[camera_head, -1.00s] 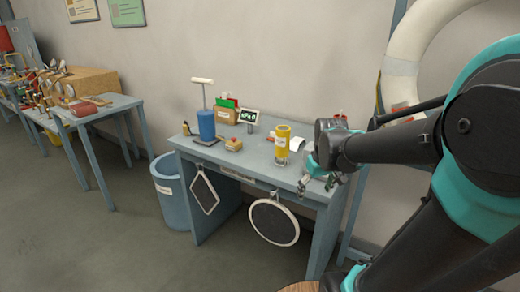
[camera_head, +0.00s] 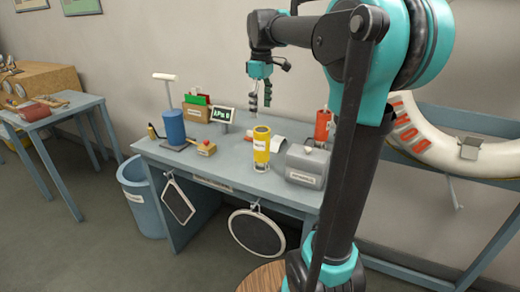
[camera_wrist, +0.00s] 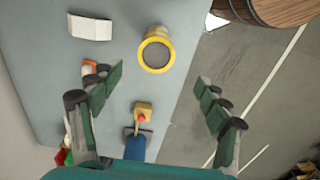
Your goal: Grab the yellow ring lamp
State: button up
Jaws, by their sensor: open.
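The yellow ring lamp (camera_head: 262,146) stands upright on the blue-grey table, a yellow cylinder with a white label and a pale base. My gripper (camera_head: 260,104) is open and empty, pointing down above the table. It appears above the lamp in the head view, apart from it. In the wrist view the green fingers (camera_wrist: 160,76) lie widely spread, one on each side of the ring in the picture.
A grey labelled box (camera_head: 306,168) and a red cylinder (camera_head: 323,125) stand right of the lamp. A yellow box with a red button (camera_head: 206,149), a blue pump (camera_head: 173,127) and a small display (camera_head: 222,115) stand left. A wooden round top (camera_head: 262,279) is in front.

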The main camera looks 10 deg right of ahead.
aim_at(261, 130)
notch_tip(261, 130, down, 11)
jog(key=shift+r, duration=0.1)
jog(key=f, duration=0.4)
jog(key=shift+w+d, duration=0.2)
jog(key=shift+w, duration=0.1)
jog(key=shift+f, duration=0.65)
jog(key=shift+c, duration=0.2)
jog(key=c, duration=1.4)
jog(key=shift+c, duration=0.6)
jog(key=shift+r, duration=0.15)
